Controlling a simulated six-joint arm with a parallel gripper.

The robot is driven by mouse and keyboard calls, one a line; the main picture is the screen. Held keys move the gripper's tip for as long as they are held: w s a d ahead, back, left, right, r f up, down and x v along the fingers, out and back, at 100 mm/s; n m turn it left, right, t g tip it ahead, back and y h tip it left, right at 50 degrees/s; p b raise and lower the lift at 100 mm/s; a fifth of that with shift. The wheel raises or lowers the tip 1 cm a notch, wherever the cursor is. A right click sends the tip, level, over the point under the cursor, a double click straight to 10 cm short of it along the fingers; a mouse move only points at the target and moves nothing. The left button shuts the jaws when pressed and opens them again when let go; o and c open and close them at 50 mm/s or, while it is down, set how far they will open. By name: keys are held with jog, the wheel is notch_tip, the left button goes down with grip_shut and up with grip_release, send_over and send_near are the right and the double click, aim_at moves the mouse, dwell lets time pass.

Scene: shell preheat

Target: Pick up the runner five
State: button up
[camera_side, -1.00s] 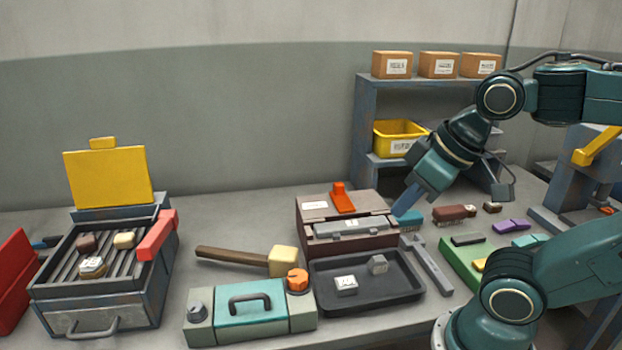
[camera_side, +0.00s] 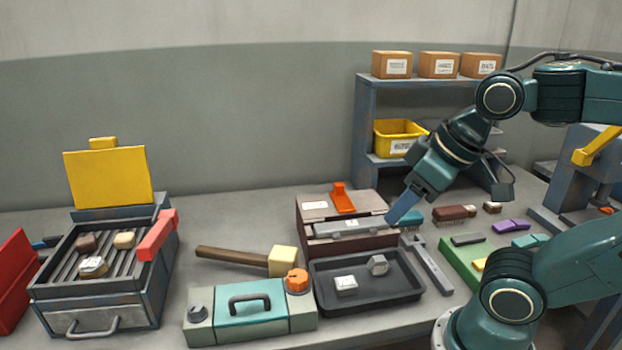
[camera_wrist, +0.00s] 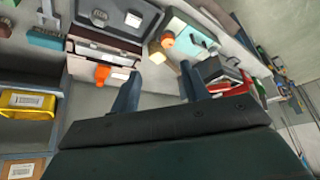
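Small blocks with pale faces sit in two places, and I cannot read which is runner five. A white-faced block (camera_side: 346,284) and a grey block (camera_side: 378,265) lie apart in the black tray (camera_side: 368,306). A block with a marked white top (camera_side: 93,267), a brown block (camera_side: 87,243) and a cream block (camera_side: 124,238) rest on the grill (camera_side: 64,266) at left. My gripper (camera_side: 393,219) is above the table by the right end of the brown case, behind the tray. In the wrist view my gripper's two fingers (camera_wrist: 159,71) are apart with nothing between them.
The brown case (camera_side: 348,245) with an orange latch stands behind the tray. A mallet (camera_side: 232,257) and a teal-topped box (camera_side: 256,311) lie left of the tray. Brushes (camera_side: 454,213) and a green board (camera_side: 462,262) are at right. Shelves (camera_side: 366,136) stand behind.

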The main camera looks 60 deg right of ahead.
jog(key=w+d+f+n+g+y, duration=0.15)
jog(key=w+d+n, duration=0.35)
jog(key=w+d, duration=0.6)
jog(key=w+d+f+n+y, duration=0.1)
jog(key=d+f+n, duration=0.1)
jog(key=d+f, duration=0.2)
jog(key=w+d+f+n, duration=0.2)
jog(key=d+f, duration=0.2)
jog(key=d, duration=0.6)
jog(key=shift+g+y, duration=0.35)
jog(key=shift+g, duration=0.1)
jog(key=shift+w+f, duration=0.1)
jog(key=shift+w, duration=0.05)
send_over(362, 222)
jog(key=shift+w+f, duration=0.1)
jog(key=shift+f, duration=3.8)
